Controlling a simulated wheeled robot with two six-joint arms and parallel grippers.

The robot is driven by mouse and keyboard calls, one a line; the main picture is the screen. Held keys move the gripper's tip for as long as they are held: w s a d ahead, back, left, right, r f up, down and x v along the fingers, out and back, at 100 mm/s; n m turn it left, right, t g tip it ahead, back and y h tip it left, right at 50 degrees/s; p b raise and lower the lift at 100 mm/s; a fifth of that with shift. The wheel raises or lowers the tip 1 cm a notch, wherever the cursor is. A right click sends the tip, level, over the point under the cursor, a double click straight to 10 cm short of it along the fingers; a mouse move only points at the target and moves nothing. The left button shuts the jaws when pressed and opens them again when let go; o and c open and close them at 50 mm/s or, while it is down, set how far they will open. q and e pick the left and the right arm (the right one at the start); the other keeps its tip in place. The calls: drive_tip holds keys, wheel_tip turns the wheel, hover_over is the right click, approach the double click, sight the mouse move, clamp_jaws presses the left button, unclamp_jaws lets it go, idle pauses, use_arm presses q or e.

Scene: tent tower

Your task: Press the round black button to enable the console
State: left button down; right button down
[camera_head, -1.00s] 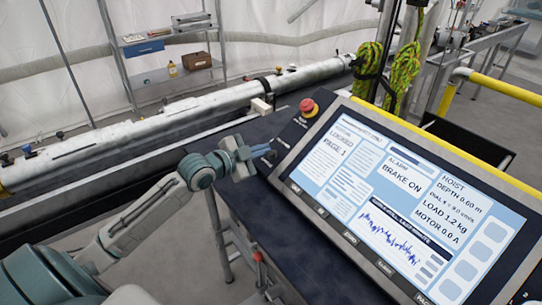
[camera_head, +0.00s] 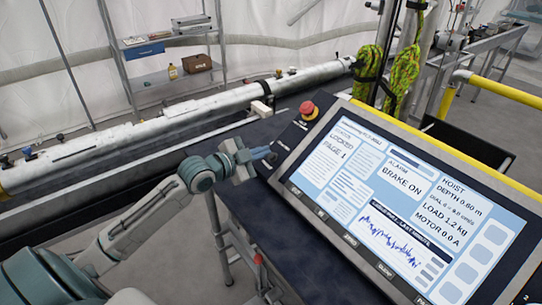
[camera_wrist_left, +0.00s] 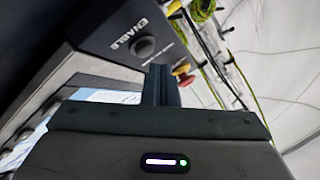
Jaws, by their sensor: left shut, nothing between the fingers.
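The round black button (camera_wrist_left: 143,46) sits on the console's dark side panel beside the word ENABLE in the left wrist view. In the head view I cannot make it out near my fingers. My left gripper (camera_head: 268,154) is shut and empty at the console's left edge. In the wrist view its fingertips (camera_wrist_left: 159,70) appear just below and right of the button; I cannot tell whether they touch the panel. The console (camera_head: 395,200) has a lit screen reading LOCKED, PAGE 1 and BRAKE ON. My right gripper is not in view.
A red mushroom button (camera_head: 308,110) stands on the panel up and right of my left gripper; it also shows in the wrist view (camera_wrist_left: 183,67). A long pale pipe (camera_head: 160,125) runs behind. Yellow-green ropes (camera_head: 403,75) hang behind the console.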

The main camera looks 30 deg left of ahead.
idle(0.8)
use_arm(q)
drive_tip(key=shift+w+d+f+b, duration=0.1)
drive_tip(key=shift+w+f+b, duration=0.2)
drive_tip(key=shift+b, duration=0.35)
drive_tip(key=shift+w+d+f+b, duration=0.1)
drive_tip(key=shift+f+b, duration=0.25)
drive_tip(key=shift+b, duration=0.1)
idle(0.4)
idle(0.4)
drive_tip(key=shift+s+r+p, duration=0.25)
drive_tip(key=shift+r+p, duration=0.25)
drive_tip(key=shift+p, duration=0.1)
drive_tip(key=shift+s+a+r, duration=0.15)
drive_tip(key=shift+s+a, duration=0.05)
